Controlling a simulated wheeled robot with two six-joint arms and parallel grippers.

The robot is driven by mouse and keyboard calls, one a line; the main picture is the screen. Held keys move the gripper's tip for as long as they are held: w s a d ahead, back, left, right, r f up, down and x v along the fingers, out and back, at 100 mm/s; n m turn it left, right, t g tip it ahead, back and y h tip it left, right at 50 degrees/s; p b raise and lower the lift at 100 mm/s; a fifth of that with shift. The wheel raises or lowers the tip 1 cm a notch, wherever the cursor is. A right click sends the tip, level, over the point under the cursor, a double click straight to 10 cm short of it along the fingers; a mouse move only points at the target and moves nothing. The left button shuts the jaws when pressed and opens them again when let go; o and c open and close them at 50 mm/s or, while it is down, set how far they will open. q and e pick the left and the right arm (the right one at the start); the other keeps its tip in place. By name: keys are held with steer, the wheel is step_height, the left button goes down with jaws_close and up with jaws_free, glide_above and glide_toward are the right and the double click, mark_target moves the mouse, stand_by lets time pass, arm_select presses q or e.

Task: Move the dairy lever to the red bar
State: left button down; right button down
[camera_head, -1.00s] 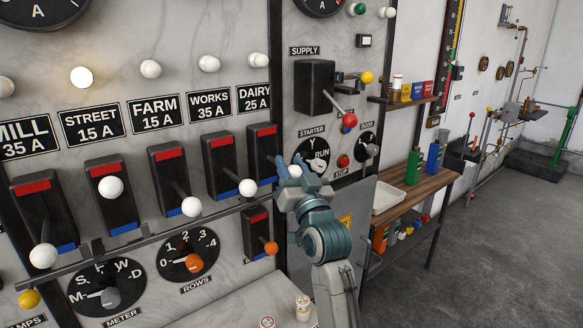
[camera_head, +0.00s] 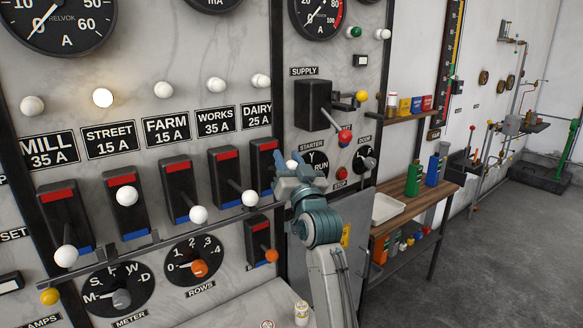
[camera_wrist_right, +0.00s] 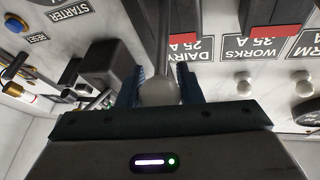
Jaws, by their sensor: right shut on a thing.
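The dairy switch is a black block under the DAIRY 25 A label (camera_head: 256,115), rightmost in the row, with a red bar (camera_head: 267,145) at its top. The white knob of the dairy lever (camera_head: 291,163) is between the fingers of my right gripper (camera_head: 291,172), level with the middle of the block and below the red bar. In the right wrist view the white knob (camera_wrist_right: 160,92) sits between the two blue fingers, with the dark shaft running up from it. My right gripper is shut on it. The block's lower part is partly hidden by the gripper. My left gripper is out of view.
The works lever's knob (camera_head: 250,197) is close on the left, with several similar levers beyond. The supply switch (camera_head: 313,104) with its red knob (camera_head: 345,136) is above right. A small orange-knobbed lever (camera_head: 271,255) is below. A workbench (camera_head: 425,200) stands right.

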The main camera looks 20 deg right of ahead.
steer(key=shift+w+a+r, duration=0.1)
steer(key=shift+w+r, duration=0.2)
steer(key=shift+r, duration=0.35)
steer(key=shift+f, duration=0.2)
stand_by(0.8)
steer(key=c, duration=1.2)
jaws_free()
steer(key=shift+w+a, duration=0.1)
steer(key=shift+o, duration=0.8)
steer(key=shift+w+a, duration=0.2)
steer(key=shift+s+d+f, duration=0.15)
steer(key=shift+s, duration=0.25)
steer(key=b+v, duration=0.4)
steer(key=v, duration=0.6)
